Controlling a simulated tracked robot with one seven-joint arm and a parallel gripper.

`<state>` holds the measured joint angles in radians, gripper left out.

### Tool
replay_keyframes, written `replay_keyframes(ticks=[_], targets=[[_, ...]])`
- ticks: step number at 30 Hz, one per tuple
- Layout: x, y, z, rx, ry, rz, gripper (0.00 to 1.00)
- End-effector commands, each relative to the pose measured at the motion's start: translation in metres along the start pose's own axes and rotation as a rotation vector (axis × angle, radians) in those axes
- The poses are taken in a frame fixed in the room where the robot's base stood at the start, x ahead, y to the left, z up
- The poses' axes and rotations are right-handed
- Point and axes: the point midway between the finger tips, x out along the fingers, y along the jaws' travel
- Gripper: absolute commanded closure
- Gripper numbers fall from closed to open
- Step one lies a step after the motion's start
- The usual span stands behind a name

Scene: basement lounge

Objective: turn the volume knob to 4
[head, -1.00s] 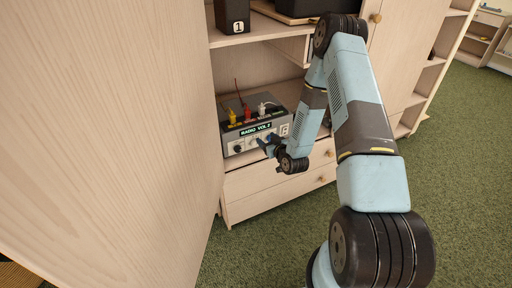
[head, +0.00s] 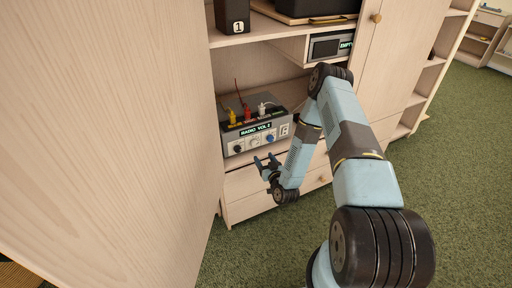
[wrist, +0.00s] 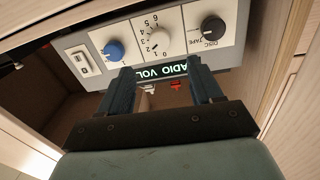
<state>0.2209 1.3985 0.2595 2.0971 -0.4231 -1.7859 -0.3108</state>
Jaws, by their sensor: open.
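The grey radio box (head: 232,146) stands on the cabinet shelf, with a lit display that seems to read "RADIO VOL 2". The volume knob (head: 255,142) is the white middle one; it also shows in the wrist view (wrist: 157,39) with a printed scale around it. A black disc/tape knob (wrist: 212,29) and a blue knob (wrist: 114,50) flank it. My gripper (head: 265,159) is open and empty, in front of and below the panel. In the wrist view my fingers (wrist: 159,70) frame the volume knob from a distance, touching nothing.
Red, yellow and white plugs (head: 263,107) stand on top of the box. Drawers (head: 250,186) lie below the shelf. A large wooden panel (head: 110,140) fills the left side. An upper shelf holds a black box marked 1 (head: 233,17). Green carpet is clear at right.

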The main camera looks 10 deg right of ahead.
Motion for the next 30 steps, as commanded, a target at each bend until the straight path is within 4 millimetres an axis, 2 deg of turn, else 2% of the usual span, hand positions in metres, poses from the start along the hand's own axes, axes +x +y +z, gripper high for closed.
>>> replay_keyframes(ticks=[9, 15, 21, 30], targets=[[0.057, 0.000, 0.000, -0.001, 0.002, -0.001, 0.35], [0.084, -0.001, 0.000, 0.000, 0.001, -0.001, 0.35], [0.098, 0.000, 0.000, 0.000, 0.000, -0.001, 0.35], [0.100, 0.000, 0.000, 0.000, -0.001, -0.001, 0.35]])
